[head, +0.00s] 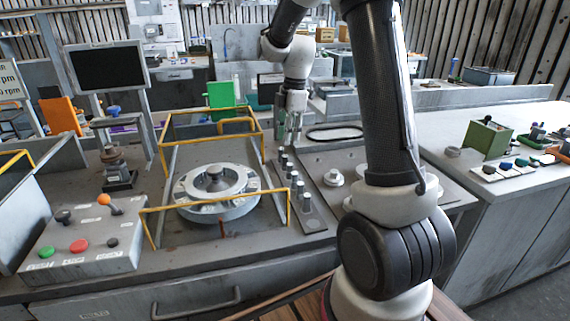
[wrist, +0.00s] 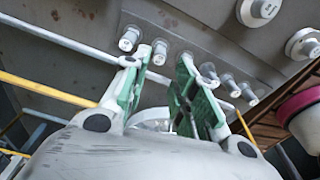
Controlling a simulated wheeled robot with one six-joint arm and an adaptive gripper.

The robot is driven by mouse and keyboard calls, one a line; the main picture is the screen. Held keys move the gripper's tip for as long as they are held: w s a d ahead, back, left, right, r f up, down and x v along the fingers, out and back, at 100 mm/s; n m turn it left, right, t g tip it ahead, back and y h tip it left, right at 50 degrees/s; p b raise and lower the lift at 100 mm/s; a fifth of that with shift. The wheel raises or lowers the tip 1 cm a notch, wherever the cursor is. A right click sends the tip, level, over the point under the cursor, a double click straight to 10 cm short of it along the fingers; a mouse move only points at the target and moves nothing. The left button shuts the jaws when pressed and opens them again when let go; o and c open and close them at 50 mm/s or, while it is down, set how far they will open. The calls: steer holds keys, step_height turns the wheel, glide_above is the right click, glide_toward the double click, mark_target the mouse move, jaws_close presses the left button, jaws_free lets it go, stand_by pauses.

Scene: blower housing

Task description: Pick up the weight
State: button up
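Several small metal cylindrical weights stand upright in a row on a dark strip (head: 313,222) at the middle of the bench. The far weight (head: 283,160) is just below my gripper (head: 289,140) in the head view. The wrist view shows my gripper (wrist: 167,58) with its green-padded fingers spread apart and nothing held. One weight (wrist: 160,52) appears in the gap between the fingertips, seemingly beyond them; contact cannot be told. Another weight (wrist: 129,40) is left of the left finger, and others (wrist: 230,86) are right of the right finger.
A round metal housing (head: 215,190) with a central knob sits left of the row, inside a yellow rail frame (head: 180,207). A button panel (head: 85,245) is at front left. Pale round parts (head: 334,178) lie on a plate right of the row.

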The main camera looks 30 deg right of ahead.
mark_target(285, 156)
steer(key=shift+n, duration=0.3)
steer(key=f, duration=0.5)
steer(key=a+f, duration=0.1)
steer(key=f, duration=0.1)
steer(key=shift+a+f, duration=0.1)
steer(key=shift+f, duration=0.25)
steer(key=shift+c, duration=0.4)
steer(key=c, duration=0.5)
